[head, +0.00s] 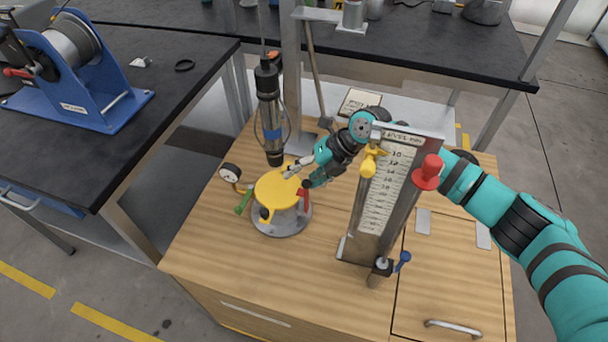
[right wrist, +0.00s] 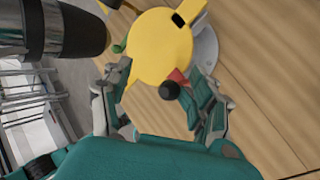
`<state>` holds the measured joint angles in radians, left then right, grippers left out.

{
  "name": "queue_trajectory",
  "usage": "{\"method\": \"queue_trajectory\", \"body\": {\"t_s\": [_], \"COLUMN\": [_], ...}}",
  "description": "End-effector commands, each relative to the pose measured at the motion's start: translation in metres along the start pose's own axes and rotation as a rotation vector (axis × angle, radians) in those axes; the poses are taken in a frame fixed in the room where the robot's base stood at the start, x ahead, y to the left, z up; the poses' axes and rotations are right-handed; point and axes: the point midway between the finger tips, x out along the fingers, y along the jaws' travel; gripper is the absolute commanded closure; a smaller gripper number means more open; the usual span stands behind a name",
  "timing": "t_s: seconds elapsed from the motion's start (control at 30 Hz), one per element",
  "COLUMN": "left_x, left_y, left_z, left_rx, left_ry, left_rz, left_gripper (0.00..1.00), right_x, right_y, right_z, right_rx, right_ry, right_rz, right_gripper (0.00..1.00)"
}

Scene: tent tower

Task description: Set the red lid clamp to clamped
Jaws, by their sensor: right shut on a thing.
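The red lid clamp (head: 305,199) is at the right edge of the round yellow lid (head: 278,190), on a grey round base. In the right wrist view the red clamp (right wrist: 177,77) shows with a black knob, against the inner side of the right-hand finger. The other finger is by the lid's rim. Whether the clamp is fully seated on the lid cannot be told. My left gripper is not in view.
A green handle (head: 243,202) and a pressure gauge (head: 230,174) are at the lid's left. A dark cylindrical instrument (head: 270,115) hangs above the lid. The front wooden top is clear.

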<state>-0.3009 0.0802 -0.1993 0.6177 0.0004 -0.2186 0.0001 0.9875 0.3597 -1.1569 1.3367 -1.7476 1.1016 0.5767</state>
Motion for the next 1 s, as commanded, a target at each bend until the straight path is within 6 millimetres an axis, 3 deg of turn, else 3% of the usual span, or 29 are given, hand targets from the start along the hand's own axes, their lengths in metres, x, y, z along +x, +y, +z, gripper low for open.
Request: {"method": "queue_trajectory", "body": {"t_s": [0.03,0.5,0.7,1.0], "left_x": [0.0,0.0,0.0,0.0], "left_y": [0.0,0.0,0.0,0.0], "left_z": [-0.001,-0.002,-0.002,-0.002], "left_rx": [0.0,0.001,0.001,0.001], "left_ry": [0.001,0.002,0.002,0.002], "left_rz": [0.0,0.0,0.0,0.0], "left_gripper": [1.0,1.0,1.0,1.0], "right_x": [-0.008,-0.1,-0.114,-0.115], "right_y": [0.008,-0.001,-0.002,-0.003], "right_z": [-0.001,0.002,0.002,0.002], "right_rx": [-0.006,-0.001,0.0,0.001], "right_ry": [0.002,-0.002,-0.001,0.0], "right_rz": [0.016,0.003,0.004,0.002], "right_gripper": [0.55,0.55,0.55,0.55]}}
